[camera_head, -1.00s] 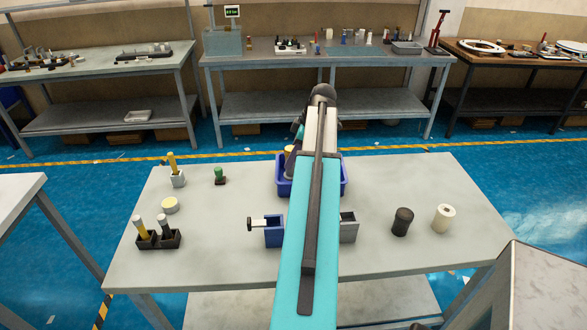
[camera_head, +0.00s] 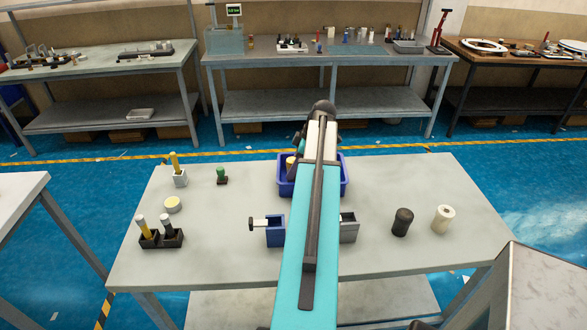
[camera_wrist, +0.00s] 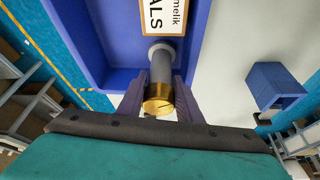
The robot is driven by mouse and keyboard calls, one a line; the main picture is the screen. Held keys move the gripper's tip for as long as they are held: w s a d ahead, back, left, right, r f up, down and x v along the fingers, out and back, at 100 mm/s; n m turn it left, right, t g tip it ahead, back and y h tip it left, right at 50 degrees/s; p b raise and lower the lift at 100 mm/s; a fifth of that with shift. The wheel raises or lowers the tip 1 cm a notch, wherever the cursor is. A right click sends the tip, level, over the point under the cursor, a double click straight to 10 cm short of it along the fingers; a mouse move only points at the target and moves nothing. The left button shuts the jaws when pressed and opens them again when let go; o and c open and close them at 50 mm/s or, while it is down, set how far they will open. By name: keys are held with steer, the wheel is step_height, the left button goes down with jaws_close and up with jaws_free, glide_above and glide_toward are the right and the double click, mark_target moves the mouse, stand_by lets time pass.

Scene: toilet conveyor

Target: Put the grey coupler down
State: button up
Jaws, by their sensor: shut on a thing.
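The grey coupler (camera_wrist: 163,64) is a grey cylinder with a wider light-grey ring at its far end and a brass-coloured near end. My gripper (camera_wrist: 159,88) is shut on it, with a dark finger on each side. In the wrist view the coupler shows against the blue bin (camera_wrist: 66,40), which has a white label inside. I cannot tell whether the coupler touches the bin's floor. In the head view my arm covers much of the blue bin (camera_head: 343,182) and hides most of my gripper.
A blue vise-like block (camera_head: 275,233) and a grey block (camera_head: 349,230) stand in front of the bin. A black cylinder (camera_head: 402,222) and a cream roll (camera_head: 443,219) stand to the right. A black holder (camera_head: 161,240) stands at left. The table's right rear is clear.

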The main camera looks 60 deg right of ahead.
steer(key=shift+f, duration=0.35)
steer(key=shift+f, duration=0.2)
steer(key=o, duration=0.9)
steer(key=shift+o, duration=0.2)
steer(key=shift+r, duration=0.15)
steer(key=shift+r, duration=0.15)
steer(key=b+v, duration=0.2)
steer(key=v, duration=1)
steer(key=shift+b, duration=0.4)
steer(key=shift+s, duration=0.15)
